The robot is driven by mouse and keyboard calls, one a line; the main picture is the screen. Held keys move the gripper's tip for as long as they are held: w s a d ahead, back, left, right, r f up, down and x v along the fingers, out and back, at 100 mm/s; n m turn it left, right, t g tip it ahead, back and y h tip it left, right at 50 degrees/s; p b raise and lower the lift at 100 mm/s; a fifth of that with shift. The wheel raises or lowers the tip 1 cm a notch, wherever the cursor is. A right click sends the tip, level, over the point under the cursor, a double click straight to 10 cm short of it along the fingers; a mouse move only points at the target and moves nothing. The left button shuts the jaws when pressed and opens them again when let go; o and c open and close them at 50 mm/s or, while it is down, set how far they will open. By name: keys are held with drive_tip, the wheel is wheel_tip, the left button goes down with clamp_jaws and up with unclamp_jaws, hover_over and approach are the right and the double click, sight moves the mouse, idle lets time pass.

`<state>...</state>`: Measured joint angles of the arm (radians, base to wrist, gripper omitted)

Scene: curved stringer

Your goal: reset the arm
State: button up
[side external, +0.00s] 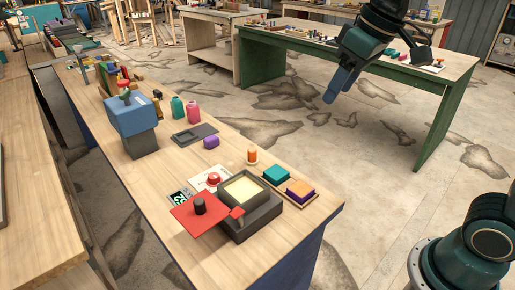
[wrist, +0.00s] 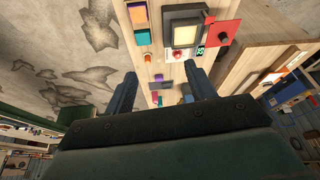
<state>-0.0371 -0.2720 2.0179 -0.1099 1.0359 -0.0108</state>
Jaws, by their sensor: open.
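My gripper (side external: 335,93) hangs in the air at the upper right of the side external view, well away from the wooden workbench (side external: 180,239). In the wrist view my gripper (wrist: 161,78) shows two dark blue fingers spread apart with nothing between them. It is open and empty. My arm base stands at the lower right of the side external view.
On the bench are an open dark box (side external: 263,221) with a red lid (side external: 186,222), a teal block (side external: 277,174), an orange-and-purple block (side external: 299,191), a purple piece (side external: 211,142) and a blue block on a stand (side external: 133,116). A green table (side external: 451,105) stands behind my gripper.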

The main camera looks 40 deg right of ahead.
drive_tip(key=s+d+f+m, duration=0.1)
drive_tip(key=s+f, duration=0.2)
drive_tip(key=s, duration=0.3)
drive_tip(key=s+d+f+t, duration=0.1)
drive_tip(key=s+d+f, duration=0.1)
drive_tip(key=s, duration=0.5)
drive_tip(key=shift+f+m+h, duration=0.4)
drive_tip(key=shift+f, duration=0.3)
drive_tip(key=shift+s, duration=0.1)
drive_tip(key=shift+c, duration=0.2)
